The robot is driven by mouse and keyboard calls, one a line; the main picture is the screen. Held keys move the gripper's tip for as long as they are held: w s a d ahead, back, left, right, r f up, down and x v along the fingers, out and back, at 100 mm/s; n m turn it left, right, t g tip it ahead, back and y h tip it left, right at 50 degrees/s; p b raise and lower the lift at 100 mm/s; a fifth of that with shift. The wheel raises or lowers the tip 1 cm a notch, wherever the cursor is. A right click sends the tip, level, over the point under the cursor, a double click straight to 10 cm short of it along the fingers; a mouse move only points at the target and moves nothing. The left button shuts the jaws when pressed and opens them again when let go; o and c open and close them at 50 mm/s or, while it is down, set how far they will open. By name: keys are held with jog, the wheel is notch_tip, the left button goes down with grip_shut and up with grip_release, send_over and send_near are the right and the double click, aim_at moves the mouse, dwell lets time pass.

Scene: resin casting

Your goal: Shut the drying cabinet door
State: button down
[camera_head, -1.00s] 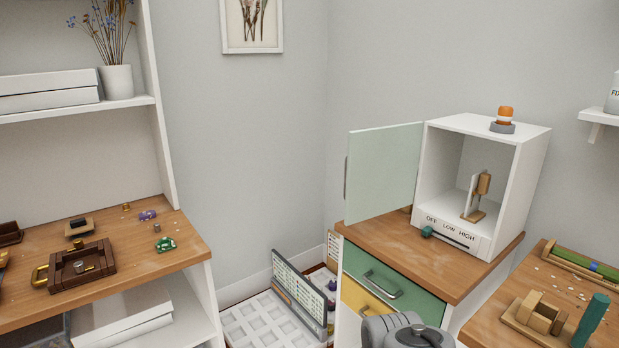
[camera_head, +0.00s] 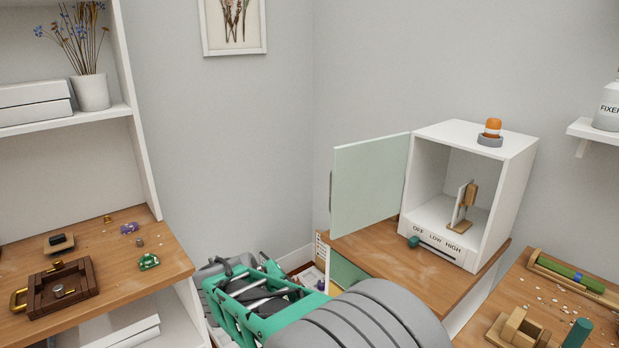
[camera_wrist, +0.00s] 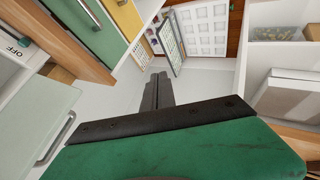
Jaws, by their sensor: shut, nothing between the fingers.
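The drying cabinet (camera_head: 505,195) is a white box on a wooden-topped drawer unit. Its pale green door (camera_head: 370,185) stands wide open, swung out to the left, with a handle at its far left edge. The cabinet's front is open, and a wooden stand with a pale panel (camera_head: 463,205) shows inside. My gripper (camera_head: 212,270) is left of and below the door, apart from it, partly hidden by my arm. In the wrist view my gripper's fingers (camera_wrist: 158,90) are shut and empty. The door and its handle (camera_wrist: 55,138) show there at the left.
An orange-topped bottle (camera_head: 492,130) stands on the cabinet. A teal knob (camera_head: 414,242) sits at its lower front. A wooden counter (camera_head: 150,245) with small objects lies left, and another worktop (camera_head: 570,310) lies right. A white grid tray (camera_wrist: 202,30) is on the floor.

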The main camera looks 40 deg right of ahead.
jog(key=w+d+r+n+t+h+p, duration=0.1)
jog(key=w+d+r+n+h+p, duration=0.3)
jog(key=d+r, duration=0.3)
jog(key=w+d+r+n+t+h+p, duration=0.1)
jog(key=w+d+r+h+p, duration=0.1)
jog(key=w+d+r+h, duration=0.45)
jog(key=s+d+r+p+x, duration=0.1)
jog(key=s+x, duration=0.1)
jog(key=x, duration=0.8)
jog(key=shift+s+a+p, duration=0.15)
jog(key=shift+s+p, duration=0.3)
jog(key=shift+s, duration=1.55)
